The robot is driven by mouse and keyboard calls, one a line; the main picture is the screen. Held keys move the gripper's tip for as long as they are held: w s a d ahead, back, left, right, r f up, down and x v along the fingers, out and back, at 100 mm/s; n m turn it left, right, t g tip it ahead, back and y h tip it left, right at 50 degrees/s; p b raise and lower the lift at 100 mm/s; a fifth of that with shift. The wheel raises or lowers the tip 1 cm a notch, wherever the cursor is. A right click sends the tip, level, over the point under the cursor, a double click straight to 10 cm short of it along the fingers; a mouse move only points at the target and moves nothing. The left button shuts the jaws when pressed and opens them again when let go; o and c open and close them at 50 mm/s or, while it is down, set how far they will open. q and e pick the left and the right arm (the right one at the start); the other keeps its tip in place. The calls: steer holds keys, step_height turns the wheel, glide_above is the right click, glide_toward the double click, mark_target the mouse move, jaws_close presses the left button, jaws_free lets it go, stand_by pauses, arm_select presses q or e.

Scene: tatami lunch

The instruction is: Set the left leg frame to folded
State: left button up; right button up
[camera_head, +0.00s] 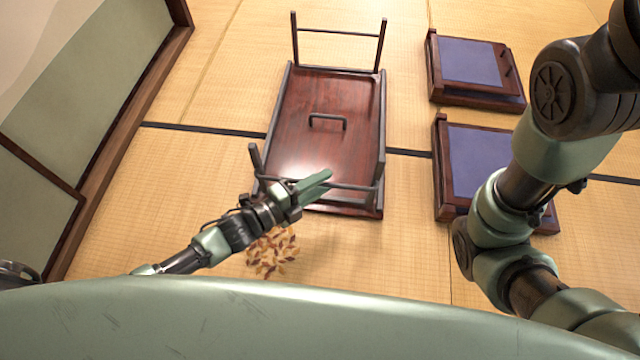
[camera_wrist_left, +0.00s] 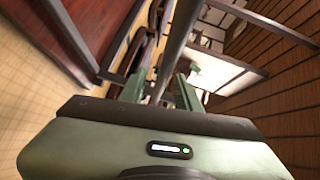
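A dark red-brown low table (camera_head: 290,115) lies upside down on the mat, with a handle on its underside. Its far leg frame (camera_head: 340,32) stands out from the far end. Its near leg frame (camera_head: 350,186) also stands raised, with a crossbar between two posts. Which frame the task calls left, I cannot tell. My left gripper (camera_head: 318,183) is at the near frame's crossbar. In the left wrist view, its fingers (camera_wrist_left: 160,92) are apart, with a grey bar (camera_wrist_left: 176,45) running between them. Contact is unclear. My right gripper is out of view.
Two dark wooden pieces with blue-purple tops, one far (camera_head: 468,62) and one nearer (camera_head: 485,165), stand to the right of the table. Orange-brown leaf-like pieces (camera_head: 272,255) lie below my left gripper. A wood-edged wall (camera_head: 130,110) bounds the left. Tatami right of the leaf-like pieces is clear.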

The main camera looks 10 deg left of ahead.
arm_select(q)
jaws_close()
stand_by(1.4)
